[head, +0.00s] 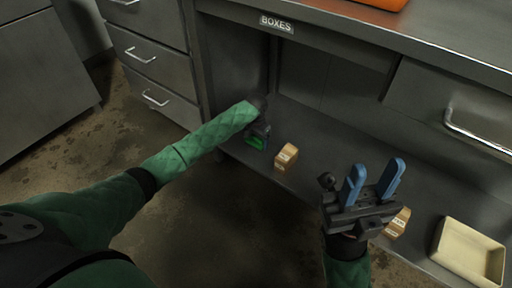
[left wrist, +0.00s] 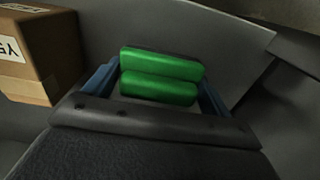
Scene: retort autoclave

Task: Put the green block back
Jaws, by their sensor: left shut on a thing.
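The green block (head: 256,142) is at the left end of the low shelf under the BOXES label. In the left wrist view the green block (left wrist: 160,88) shows as two bright green bars between my blue fingers. My left gripper (head: 258,136) reaches into the shelf bay and is shut on the green block. The gripper body and sleeve partly hide the block in the head view. I cannot tell whether the block touches the shelf. My right gripper (head: 372,180) is open and empty, its blue fingers apart, in front of the shelf at right.
A small cardboard box (head: 286,156) stands on the shelf close to the right of the block; a box also shows in the left wrist view (left wrist: 38,55). Another box (head: 399,222) is partly behind my right gripper. A cream tray (head: 437,238) sits at far right. Drawers (head: 155,70) stand at left.

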